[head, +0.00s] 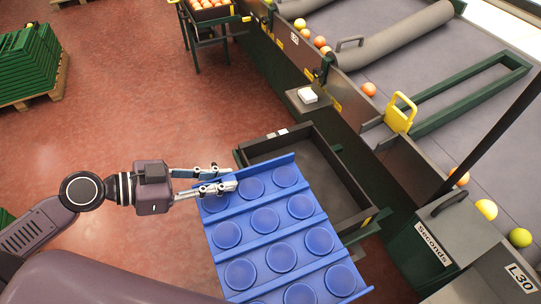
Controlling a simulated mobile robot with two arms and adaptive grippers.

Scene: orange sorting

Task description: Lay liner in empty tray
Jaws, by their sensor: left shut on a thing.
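A blue liner (262,222) with rows of round cups shows in the head view at the lower middle. My left gripper (222,182) comes in from the left and is shut on the liner's upper left edge. The liner is tilted and covers the left and front part of a dark tray (345,180). The tray's bare floor and right wall show beyond the liner, and no fruit shows in the visible part. I cannot tell whether the liner touches the tray. My right gripper is not in view.
A sorting conveyor (430,70) with several oranges runs along the right. A crate of oranges (208,10) stands at the top. Green stacked crates (28,65) are far left. Red floor is clear between.

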